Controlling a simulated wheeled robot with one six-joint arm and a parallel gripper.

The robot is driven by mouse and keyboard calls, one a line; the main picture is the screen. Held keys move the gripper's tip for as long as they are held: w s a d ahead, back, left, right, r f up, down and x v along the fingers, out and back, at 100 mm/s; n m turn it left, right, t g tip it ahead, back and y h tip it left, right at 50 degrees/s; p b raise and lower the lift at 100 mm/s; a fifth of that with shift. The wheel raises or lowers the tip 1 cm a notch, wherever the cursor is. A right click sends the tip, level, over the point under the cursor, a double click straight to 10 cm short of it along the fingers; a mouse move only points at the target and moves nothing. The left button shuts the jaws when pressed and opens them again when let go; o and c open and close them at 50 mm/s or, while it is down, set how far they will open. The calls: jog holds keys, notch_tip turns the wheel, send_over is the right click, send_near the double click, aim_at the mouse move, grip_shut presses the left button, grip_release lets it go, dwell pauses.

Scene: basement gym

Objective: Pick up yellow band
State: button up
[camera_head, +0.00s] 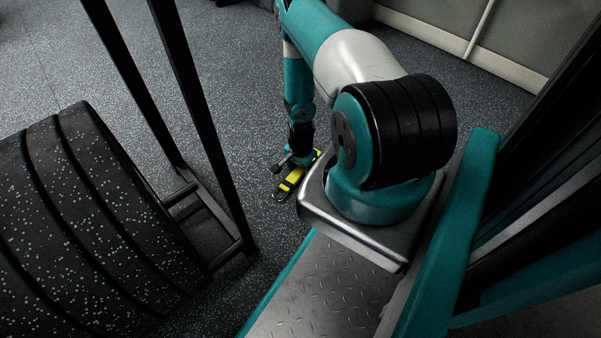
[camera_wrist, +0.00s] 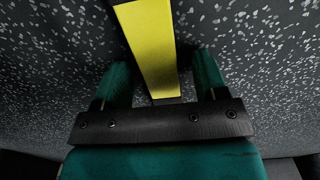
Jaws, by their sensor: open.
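The yellow band (camera_head: 292,180) lies on the speckled dark floor in the head view, with black parts and a ring at its near end. My gripper (camera_head: 292,162) is low at the floor over the band and hides part of it. In the wrist view the yellow band (camera_wrist: 151,45) runs from the top edge down between the two teal fingers of my gripper (camera_wrist: 158,80). The fingers stand apart on either side of the band, with a gap to each. I cannot tell how far the fingertips are above the floor.
Large black speckled weight plates (camera_head: 85,215) stand at the left. A black metal rack frame (camera_head: 205,130) rises between them and my arm. A grey wall with a pale skirting (camera_head: 470,62) is at the back right. Open floor (camera_head: 235,65) lies behind the band.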

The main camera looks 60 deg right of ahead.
jog(key=c, duration=1)
jog(key=shift+r, duration=0.15)
jog(key=shift+c, duration=0.2)
notch_tip(320, 180, up, 20)
jog(key=p, duration=1.1)
